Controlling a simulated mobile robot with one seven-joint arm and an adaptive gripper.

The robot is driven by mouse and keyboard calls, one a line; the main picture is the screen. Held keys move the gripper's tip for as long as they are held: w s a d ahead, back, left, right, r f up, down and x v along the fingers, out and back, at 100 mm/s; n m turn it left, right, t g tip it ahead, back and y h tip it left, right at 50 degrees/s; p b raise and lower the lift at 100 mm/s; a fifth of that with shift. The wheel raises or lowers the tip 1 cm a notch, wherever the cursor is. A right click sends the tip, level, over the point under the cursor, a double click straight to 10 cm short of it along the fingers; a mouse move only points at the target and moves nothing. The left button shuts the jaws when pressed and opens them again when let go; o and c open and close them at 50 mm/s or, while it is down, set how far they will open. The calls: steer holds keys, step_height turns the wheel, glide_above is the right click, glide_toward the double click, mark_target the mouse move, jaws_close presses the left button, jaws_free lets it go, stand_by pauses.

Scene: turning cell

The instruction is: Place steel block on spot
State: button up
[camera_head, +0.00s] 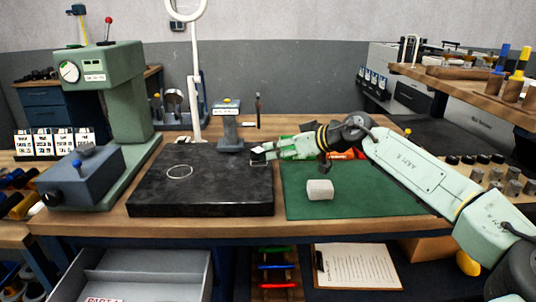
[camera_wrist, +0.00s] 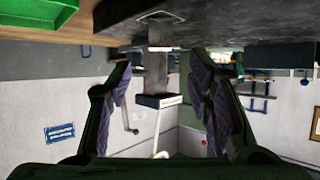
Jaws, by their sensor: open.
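A pale grey block (camera_head: 320,190) lies on the green mat (camera_head: 300,208), right of the black plate; it is the clearest block in view, but I cannot tell whether it is steel. The black plate (camera_head: 200,200) bears a white ring mark (camera_head: 179,172) at its left. A small pale square outline (camera_wrist: 160,17) shows on the plate in the wrist view. My gripper (camera_head: 262,152) is at the plate's back right corner, away from the pale block. In the wrist view the fingers (camera_wrist: 163,85) are apart. A small bright piece (camera_wrist: 160,48) shows beyond them; I cannot tell what it is.
A grey stand (camera_head: 229,130) and a white lamp post (camera_head: 194,80) rise behind the plate. A green press (camera_head: 110,100) stands at the left. Several small dark and metal pieces (camera_head: 490,170) stand at the right. The plate's middle and front are clear.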

steer(key=shift+b+v, duration=0.35)
steer(key=shift+v, duration=1.75)
